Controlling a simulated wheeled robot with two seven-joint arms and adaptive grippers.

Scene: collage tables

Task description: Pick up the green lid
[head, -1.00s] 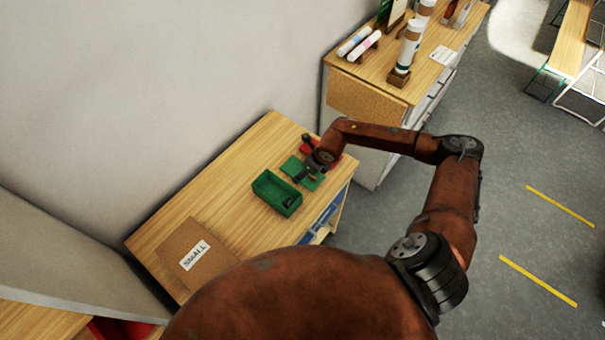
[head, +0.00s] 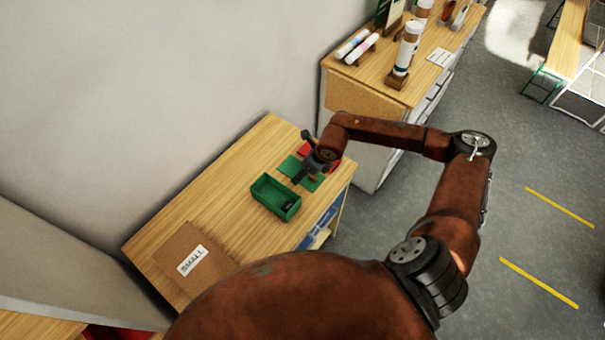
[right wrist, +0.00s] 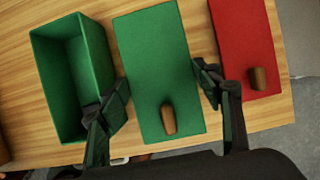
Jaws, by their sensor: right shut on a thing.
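The green lid (right wrist: 150,50) is a flat rectangle with a small brown knob (right wrist: 168,119) near its lower end. My right gripper (right wrist: 163,82) has one finger at each long edge of the lid and is shut on it. In the head view the lid (head: 290,166) is partly covered by the right gripper (head: 310,177). I cannot tell whether the lid is clear of the tabletop. The open green box (right wrist: 45,90) stands just left of the lid; it also shows in the head view (head: 258,196). My left gripper is not in view.
A red lid (right wrist: 243,40) with a brown knob lies just right of the green lid. The wooden table (head: 215,190) has a cardboard piece marked SMALL (head: 172,250) near its front. A wall runs along the left; a cabinet (head: 365,100) with bottles stands beyond.

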